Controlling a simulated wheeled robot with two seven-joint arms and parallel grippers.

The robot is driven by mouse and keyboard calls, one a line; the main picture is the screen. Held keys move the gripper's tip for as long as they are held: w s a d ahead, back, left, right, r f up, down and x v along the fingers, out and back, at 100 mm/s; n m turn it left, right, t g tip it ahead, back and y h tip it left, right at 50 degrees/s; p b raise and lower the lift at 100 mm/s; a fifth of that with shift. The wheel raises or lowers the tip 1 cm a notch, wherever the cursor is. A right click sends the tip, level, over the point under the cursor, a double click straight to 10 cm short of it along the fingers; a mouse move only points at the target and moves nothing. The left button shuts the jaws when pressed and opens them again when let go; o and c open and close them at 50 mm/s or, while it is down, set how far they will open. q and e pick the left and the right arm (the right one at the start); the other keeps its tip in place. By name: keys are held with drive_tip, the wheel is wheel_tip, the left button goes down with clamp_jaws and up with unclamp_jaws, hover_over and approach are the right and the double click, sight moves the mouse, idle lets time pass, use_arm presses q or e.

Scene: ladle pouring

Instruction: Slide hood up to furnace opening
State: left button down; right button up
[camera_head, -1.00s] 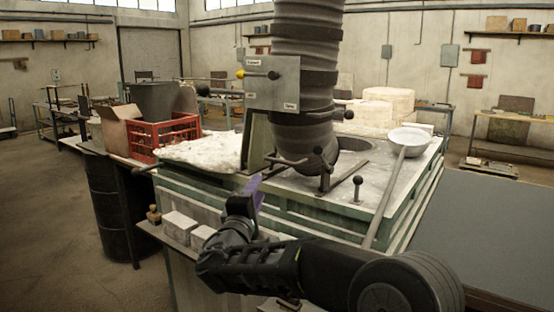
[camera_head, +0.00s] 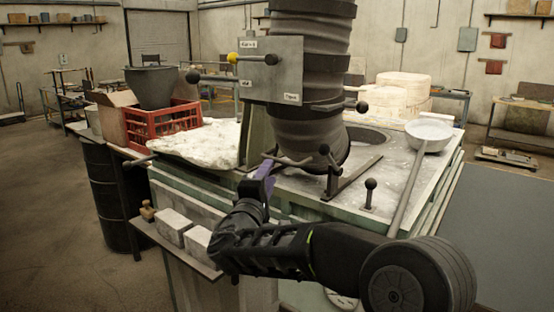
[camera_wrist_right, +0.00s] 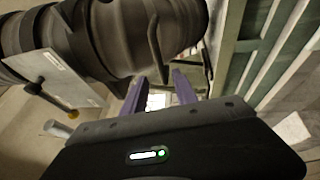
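The hood (camera_head: 300,125) is a thick, dark ribbed duct with a grey control plate (camera_head: 270,75) on its left side. It stands on the furnace top, in front of and partly covering the round furnace opening (camera_head: 368,136). A thin bar handle (camera_head: 288,161) with a dark knob sticks out low on the hood. My right gripper (camera_head: 264,168) has purple fingers and is at the left end of this handle; I cannot tell whether they touch. In the right wrist view, its fingers (camera_wrist_right: 160,82) are apart, below the hood duct (camera_wrist_right: 130,35). My left gripper is not in view.
A ladle (camera_head: 428,132) lies across the right side of the furnace top. A short knobbed lever (camera_head: 370,193) stands near the front edge. A pale lumpy slab (camera_head: 198,142) and a red crate (camera_head: 165,125) are at the left. Pale blocks (camera_head: 173,226) sit on a front shelf.

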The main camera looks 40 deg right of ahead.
sight(276, 161)
drive_tip(key=p+x, duration=0.3)
drive_tip(key=x, duration=0.3)
drive_tip(key=shift+w+d, duration=0.2)
drive_tip(key=shift+d, duration=0.15)
drive_tip(key=shift+w+d, duration=0.4)
drive_tip(key=shift+d, duration=0.1)
clamp_jaws()
idle(0.8)
